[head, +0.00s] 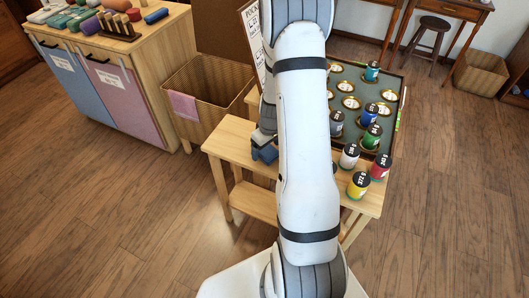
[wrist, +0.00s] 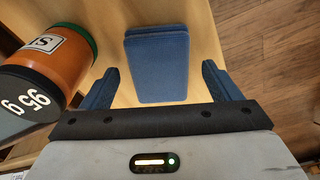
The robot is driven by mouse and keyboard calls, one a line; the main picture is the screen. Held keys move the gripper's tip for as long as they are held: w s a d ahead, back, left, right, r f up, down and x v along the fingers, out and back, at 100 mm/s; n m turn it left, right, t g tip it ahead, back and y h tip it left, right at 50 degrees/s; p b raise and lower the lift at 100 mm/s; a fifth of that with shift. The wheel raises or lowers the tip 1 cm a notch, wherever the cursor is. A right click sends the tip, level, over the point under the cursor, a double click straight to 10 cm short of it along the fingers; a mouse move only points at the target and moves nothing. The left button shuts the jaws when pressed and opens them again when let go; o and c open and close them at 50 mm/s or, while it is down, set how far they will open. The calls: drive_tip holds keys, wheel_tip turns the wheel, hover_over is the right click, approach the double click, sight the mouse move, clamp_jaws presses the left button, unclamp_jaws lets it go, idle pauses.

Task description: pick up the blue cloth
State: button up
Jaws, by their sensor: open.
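The blue cloth (wrist: 157,50) is a folded, flat rectangle lying on the pale wooden bench top in the wrist view. My gripper (wrist: 160,70) is open, with one dark blue finger on either side of the cloth's near part in the picture. There are gaps between the cloth and both fingers, and nothing is held. In the head view my gripper (head: 264,148) is over the left part of the wooden bench (head: 228,137), partly hidden by my arm. The cloth cannot be told apart from the blue fingers there.
A dark tray (head: 388,88) with several cans stands on the bench's right side. A wicker basket (head: 207,100) with a pink cloth (head: 183,105) stands behind left.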

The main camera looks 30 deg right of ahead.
sight(266, 149)
drive_tip(key=shift+f, duration=0.3)
drive_tip(key=shift+c, duration=0.3)
drive_tip(key=c, duration=1.1)
wheel_tip(266, 149, up, 10)
drive_tip(key=w+a+f+m+p, duration=0.2)
drive_tip(key=a+m+p, duration=0.1)
drive_tip(key=a, duration=1.1)
drive_tip(key=shift+a+f+p, duration=0.15)
drive_tip(key=shift+f+p, duration=0.05)
drive_tip(key=shift+p, duration=0.55)
drive_tip(key=shift+w+a, duration=0.1)
drive_tip(key=shift+a, duration=0.25)
